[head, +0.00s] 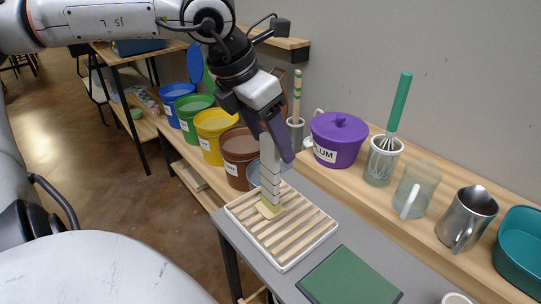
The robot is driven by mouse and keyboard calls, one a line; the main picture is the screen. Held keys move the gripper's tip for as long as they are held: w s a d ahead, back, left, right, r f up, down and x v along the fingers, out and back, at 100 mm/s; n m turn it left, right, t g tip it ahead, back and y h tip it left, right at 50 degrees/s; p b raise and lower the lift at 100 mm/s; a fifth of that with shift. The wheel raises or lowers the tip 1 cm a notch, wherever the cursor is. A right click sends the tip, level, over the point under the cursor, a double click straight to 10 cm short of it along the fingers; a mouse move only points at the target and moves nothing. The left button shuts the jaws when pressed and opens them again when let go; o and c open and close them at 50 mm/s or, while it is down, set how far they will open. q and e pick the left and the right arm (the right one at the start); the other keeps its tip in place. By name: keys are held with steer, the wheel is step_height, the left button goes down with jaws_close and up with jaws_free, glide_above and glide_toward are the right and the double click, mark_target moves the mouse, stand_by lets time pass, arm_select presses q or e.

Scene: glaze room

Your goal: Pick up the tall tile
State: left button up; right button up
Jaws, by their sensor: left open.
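The tall tile (270,178) is a narrow, pale grey upright piece with dark lines across it and a yellowish foot. It stands on a slatted wooden rack with a white rim (286,266). My left gripper (272,145) points down from above at the tile's upper part. Its jaws are open, and the tile's top appears to be between the fingers, partly hidden by them. I cannot tell whether a finger touches it. My right gripper is not in view.
A green mat (350,278) lies right of the rack on the grey table. Behind, a wooden shelf holds a purple lidded pot (338,143), a whisk in a jar (382,160), a glass mug (416,188), and a metal pitcher (467,219). Several coloured buckets, one brown (239,155), stand behind the rack.

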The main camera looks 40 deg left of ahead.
mark_target(270, 178)
arm_select(q)
steer(key=shift+x, duration=2.3)
steer(key=shift+s, duration=0.1)
jaws_close()
